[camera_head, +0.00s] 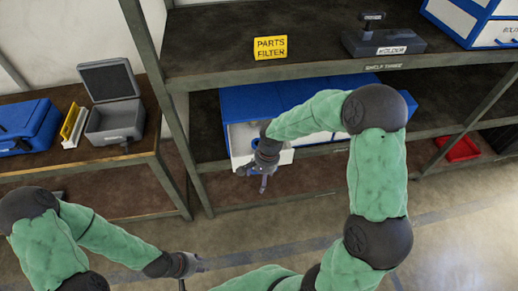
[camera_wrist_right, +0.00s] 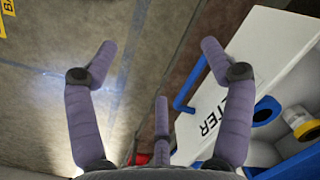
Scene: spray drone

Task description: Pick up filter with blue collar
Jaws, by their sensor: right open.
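A drawer with a white front (camera_wrist_right: 235,85) stands pulled out of the blue cabinet (camera_head: 250,103) on the middle shelf. In the head view, my right gripper (camera_head: 264,184) hangs at the drawer front. My left gripper (camera_head: 184,278) is low at the left, its fingers unclear.
Shelf posts and boards frame the cabinet, with a shelf board (camera_head: 330,60) above it. A yellow sign (camera_head: 270,47) and a holder (camera_head: 384,42) stand on that board. An open grey case (camera_head: 115,120) and a blue case (camera_head: 28,128) sit on the left shelf.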

